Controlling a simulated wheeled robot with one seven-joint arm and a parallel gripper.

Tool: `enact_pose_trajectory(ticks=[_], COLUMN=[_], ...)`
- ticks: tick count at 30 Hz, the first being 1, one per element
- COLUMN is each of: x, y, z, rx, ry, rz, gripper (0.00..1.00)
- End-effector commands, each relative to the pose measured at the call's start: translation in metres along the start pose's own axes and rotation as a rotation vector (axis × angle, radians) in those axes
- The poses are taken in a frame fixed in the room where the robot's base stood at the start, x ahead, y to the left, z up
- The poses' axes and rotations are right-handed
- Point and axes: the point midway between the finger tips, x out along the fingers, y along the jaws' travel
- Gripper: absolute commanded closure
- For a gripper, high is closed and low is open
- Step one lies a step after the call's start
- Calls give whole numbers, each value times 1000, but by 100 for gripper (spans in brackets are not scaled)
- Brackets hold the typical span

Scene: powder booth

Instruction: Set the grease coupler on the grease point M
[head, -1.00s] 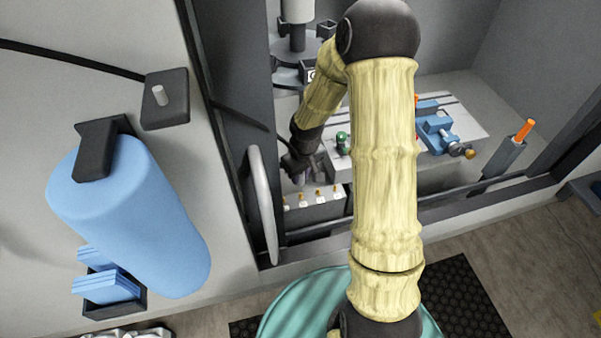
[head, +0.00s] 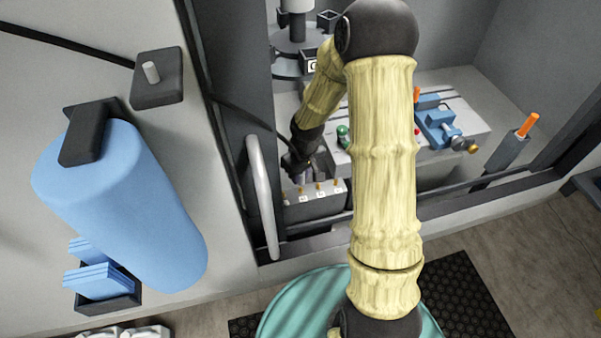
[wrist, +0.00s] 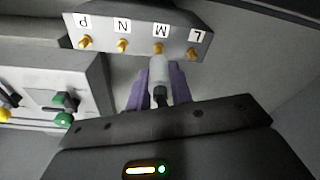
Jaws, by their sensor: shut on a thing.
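My gripper (wrist: 158,88) has purple fingers shut on the grease coupler (wrist: 159,70), a pale grey-white cylinder with a dark lower end. In the wrist view the coupler points at the brass grease point M (wrist: 158,48), and its tip is at or just short of that fitting. I cannot tell whether they touch. The fitting sits on a grey block (wrist: 140,30) in a row with P, N and L, each with a white letter label. In the head view my gripper (head: 305,172) is low over the left end of this block (head: 318,209), and the coupler is mostly hidden.
A white slotted table (head: 462,118) with a blue vise (head: 436,127) and a green knob (head: 343,133) stands behind the block. A grey door handle (head: 262,195) and the booth's front frame are close by. A dark carousel (head: 296,62) stands at the back.

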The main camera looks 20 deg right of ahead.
Motion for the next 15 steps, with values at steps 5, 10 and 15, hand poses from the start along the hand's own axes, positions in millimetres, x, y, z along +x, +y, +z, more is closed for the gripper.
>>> enact_pose_trajectory(ticks=[5,10,15], x=[0,5,11], y=[0,0,0], z=[0,1,1], rx=[0,0,-1], ry=[0,0,-1], rz=[0,0,0], gripper=[100,100,100])
